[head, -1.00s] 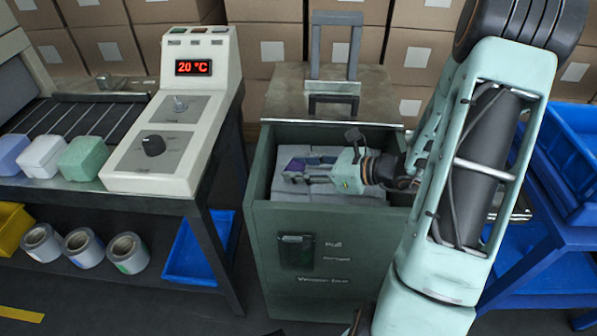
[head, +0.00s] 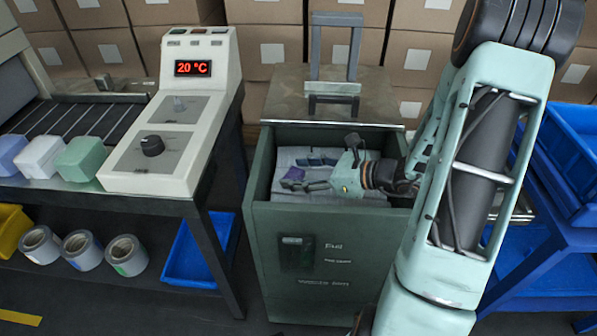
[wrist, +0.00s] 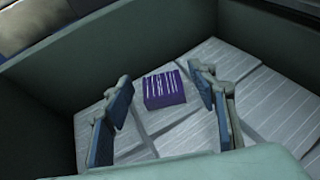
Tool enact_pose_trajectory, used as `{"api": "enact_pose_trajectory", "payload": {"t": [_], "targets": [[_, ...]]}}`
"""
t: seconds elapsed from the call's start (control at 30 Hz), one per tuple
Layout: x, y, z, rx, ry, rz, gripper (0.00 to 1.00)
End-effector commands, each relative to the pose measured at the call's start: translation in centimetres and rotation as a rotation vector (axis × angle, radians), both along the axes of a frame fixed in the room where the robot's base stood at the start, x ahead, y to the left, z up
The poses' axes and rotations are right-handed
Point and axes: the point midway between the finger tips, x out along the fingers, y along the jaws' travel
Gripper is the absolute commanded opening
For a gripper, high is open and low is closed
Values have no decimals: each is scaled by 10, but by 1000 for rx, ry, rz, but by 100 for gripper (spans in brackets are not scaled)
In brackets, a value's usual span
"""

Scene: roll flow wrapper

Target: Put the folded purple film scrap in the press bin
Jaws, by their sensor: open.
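The folded purple film scrap (head: 294,174) lies in the green press bin (head: 262,222), on the pale grey bundles that cover its inside. In the wrist view the scrap (wrist: 164,89) is a small purple block with white stripes, near the middle and just past the fingertips. My gripper (head: 305,172) reaches into the bin from the right, fingers spread. In the wrist view my gripper (wrist: 160,88) has a blue-padded finger on each side of the scrap, with visible gaps to it. The bin's walls (wrist: 60,70) surround the scrap.
A grey handle frame (head: 336,50) stands at the bin's back. A control panel (head: 160,150) on a bench and a blue tray (head: 190,250) are to the left. Blue crates (head: 575,165) stand to the right. Cardboard boxes (head: 270,45) line the back.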

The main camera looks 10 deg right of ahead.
Motion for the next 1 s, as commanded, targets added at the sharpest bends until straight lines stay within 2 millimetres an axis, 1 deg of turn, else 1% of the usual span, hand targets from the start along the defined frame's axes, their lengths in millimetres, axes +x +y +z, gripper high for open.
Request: {"api": "enact_pose_trajectory", "payload": {"t": [0.17, 0.3, 0.4, 0.6, 0.77, 1.0], "targets": [[0, 0, 4, 0, 0, 0, 53], [0, 0, 19, 0, 0, 0, 53], [-13, -17, 24, -1, 2, -4, 53], [-34, -41, 36, -1, 0, -4, 53], [-43, -51, 41, 0, 0, -1, 53], [-45, -53, 41, 0, 0, 0, 53]]}}
